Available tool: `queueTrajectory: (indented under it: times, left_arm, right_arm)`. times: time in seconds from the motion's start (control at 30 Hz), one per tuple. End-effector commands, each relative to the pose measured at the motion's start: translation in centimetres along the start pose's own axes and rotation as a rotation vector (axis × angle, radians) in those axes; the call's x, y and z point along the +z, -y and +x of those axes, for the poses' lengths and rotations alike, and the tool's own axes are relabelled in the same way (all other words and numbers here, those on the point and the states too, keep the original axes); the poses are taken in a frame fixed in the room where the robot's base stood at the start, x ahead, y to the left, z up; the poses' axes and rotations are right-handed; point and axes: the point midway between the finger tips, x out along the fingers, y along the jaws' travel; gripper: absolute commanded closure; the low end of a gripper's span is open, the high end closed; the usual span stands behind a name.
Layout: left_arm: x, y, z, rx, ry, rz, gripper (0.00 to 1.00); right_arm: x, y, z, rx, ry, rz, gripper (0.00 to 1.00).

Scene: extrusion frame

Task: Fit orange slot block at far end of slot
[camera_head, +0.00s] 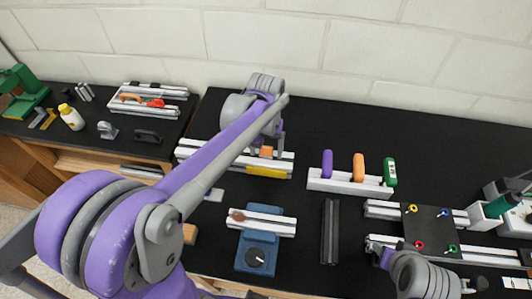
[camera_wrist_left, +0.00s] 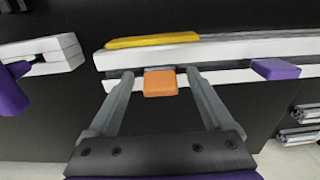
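The orange slot block (camera_head: 266,151) sits at the long light extrusion (camera_head: 187,152), along its dark slot. In the left wrist view the orange block (camera_wrist_left: 160,83) lies between the two fingers of my left gripper (camera_wrist_left: 158,76), with a visible gap on each side. My left gripper (camera_head: 268,150) is open around the block from above. A purple block (camera_wrist_left: 275,69) sits on the same extrusion, to the right in the wrist view. A yellow bar (camera_wrist_left: 152,40) lies along its other side. My right gripper (camera_head: 377,247) is low at the right, its fingers unclear.
Another rail (camera_head: 330,183) with upright purple, orange and green handles stands to the right. A blue device (camera_head: 256,255) and a dark extrusion (camera_head: 330,232) lie nearer. A black plate with coloured rings (camera_head: 430,228) lies at the right. The back of the table is clear.

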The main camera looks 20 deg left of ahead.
Motion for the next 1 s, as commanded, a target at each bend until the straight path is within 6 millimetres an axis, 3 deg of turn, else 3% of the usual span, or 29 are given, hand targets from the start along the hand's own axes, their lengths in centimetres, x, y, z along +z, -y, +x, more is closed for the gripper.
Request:
queueTrajectory:
  times: [0.07,0.47,0.77,1.0]
  left_arm:
    - [0.0,0.0,0.0,0.000,0.000,0.000,0.29]
    - [0.0,0.0,0.0,0.000,0.000,0.000,1.00]
    - [0.0,0.0,-0.2,0.000,0.000,0.000,1.00]
    - [0.0,0.0,-2.6,0.000,0.001,0.000,1.00]
  right_arm:
    - [0.0,0.0,0.0,0.000,0.000,0.000,0.50]
    - [0.0,0.0,0.0,0.000,0.000,0.000,0.50]
    - [0.0,0.0,0.0,0.000,0.000,0.000,0.50]
    - [-0.2,0.0,-0.1,0.000,-0.002,0.000,0.50]
